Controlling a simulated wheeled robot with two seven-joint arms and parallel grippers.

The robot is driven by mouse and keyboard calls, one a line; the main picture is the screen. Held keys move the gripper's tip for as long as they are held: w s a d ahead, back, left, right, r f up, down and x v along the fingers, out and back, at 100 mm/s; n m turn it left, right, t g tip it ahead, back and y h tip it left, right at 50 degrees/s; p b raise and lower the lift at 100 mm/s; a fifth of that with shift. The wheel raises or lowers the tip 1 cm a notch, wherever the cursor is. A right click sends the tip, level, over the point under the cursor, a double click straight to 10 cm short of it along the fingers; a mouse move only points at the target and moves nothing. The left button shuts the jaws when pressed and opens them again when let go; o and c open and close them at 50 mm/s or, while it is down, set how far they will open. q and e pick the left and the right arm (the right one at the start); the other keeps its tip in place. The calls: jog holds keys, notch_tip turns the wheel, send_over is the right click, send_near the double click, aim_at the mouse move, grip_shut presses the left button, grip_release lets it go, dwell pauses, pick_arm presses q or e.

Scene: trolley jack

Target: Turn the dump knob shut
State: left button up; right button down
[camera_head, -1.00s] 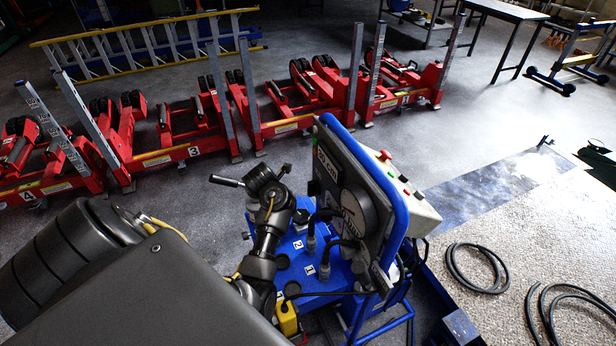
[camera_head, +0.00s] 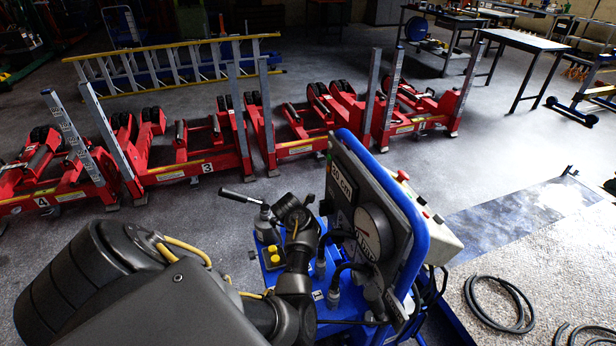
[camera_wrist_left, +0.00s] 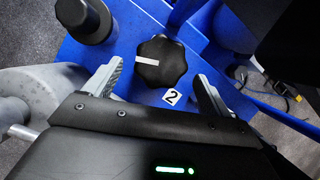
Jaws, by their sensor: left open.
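The dump knob (camera_wrist_left: 161,62) is a black lobed knob with a white pointer line, on the blue unit beside a white label "2" (camera_wrist_left: 172,97). In the left wrist view, its pointer line points left. My left gripper (camera_wrist_left: 159,74) is open, with one finger to the left of the knob and one to the right. The fingers look apart from the knob; their height relative to it is hard to tell. In the head view my left wrist (camera_head: 296,222) is over the blue unit (camera_head: 330,315) and hides the knob and the fingertips. My right gripper is not in view.
A gauge panel (camera_head: 372,230) in a blue frame stands just right of my wrist. A pump handle (camera_head: 238,196) sticks out left. Red lifts (camera_head: 185,170) stand behind; hoses (camera_head: 500,303) lie at right.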

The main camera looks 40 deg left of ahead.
pick_arm(q)
jog(key=shift+w+f, duration=0.2)
jog(key=shift+f, duration=0.25)
jog(key=c, duration=1)
jog(key=shift+o, duration=0.2)
jog(key=shift+r, duration=0.1)
jog(key=m+p, duration=0.1)
jog(key=m+h, duration=0.1)
jog(key=m, duration=0.1)
jog(key=shift+a+r+p, duration=0.1)
jog(key=shift+a+p, duration=0.15)
jog(key=shift+p, duration=0.1)
jog(key=m, duration=0.1)
jog(key=m+h+p, duration=0.1)
jog(key=shift+w+a+m+g, duration=0.15)
jog(key=shift+a+m+g, duration=0.05)
jog(key=shift+m+g, duration=0.2)
jog(key=shift+w+a+m+g+h+p, duration=0.1)
jog(key=shift+m+g+h+p, duration=0.35)
jog(key=shift+m, duration=0.65)
jog(key=shift+w+a+m+g+h+p, duration=0.15)
jog(key=shift+m+p, duration=0.45)
jog(key=shift+m, duration=0.5)
